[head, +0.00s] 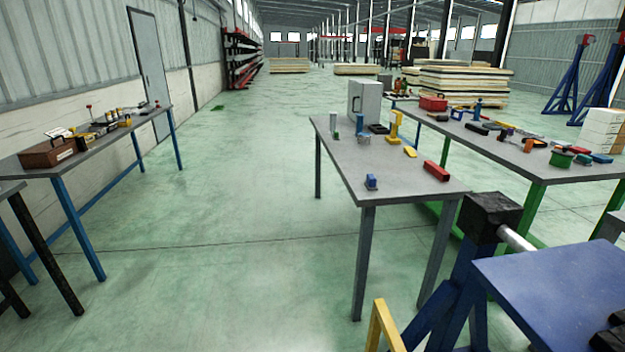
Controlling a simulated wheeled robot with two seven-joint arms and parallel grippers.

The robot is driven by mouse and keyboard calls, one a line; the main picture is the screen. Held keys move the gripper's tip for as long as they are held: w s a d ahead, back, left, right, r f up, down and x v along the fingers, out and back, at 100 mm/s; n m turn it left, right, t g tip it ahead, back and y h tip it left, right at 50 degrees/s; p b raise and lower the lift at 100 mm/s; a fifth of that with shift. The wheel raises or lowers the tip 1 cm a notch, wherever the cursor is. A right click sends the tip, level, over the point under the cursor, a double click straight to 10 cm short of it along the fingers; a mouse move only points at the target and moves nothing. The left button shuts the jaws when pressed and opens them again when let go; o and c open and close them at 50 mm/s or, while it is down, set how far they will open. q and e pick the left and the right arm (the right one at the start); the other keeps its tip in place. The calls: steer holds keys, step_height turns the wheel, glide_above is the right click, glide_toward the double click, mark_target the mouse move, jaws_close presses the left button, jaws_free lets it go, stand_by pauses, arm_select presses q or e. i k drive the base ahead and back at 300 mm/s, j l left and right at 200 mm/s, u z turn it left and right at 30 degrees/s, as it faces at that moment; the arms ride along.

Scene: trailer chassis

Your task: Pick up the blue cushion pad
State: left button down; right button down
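No item is clearly recognisable as the blue cushion pad. A small blue object (371,182) stands near the front edge of the middle grey table (385,188); it is too small to tell whether it is a pad. A wide, flat blue surface (560,285) fills the lower right corner, and I cannot tell whether it is a bench top or something else. Neither of my grippers can be made out.
A red block (436,171) and a grey cabinet (364,100) are on the middle table. A blue stand with a black head (490,217) and a yellow frame (382,325) are close in front. Another table (90,150) stands along the left wall. Floor between is clear.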

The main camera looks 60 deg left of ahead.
mark_target(370, 184)
steer(key=u, duration=1.45)
steer(key=z, duration=2.25)
steer(key=u, duration=2.25)
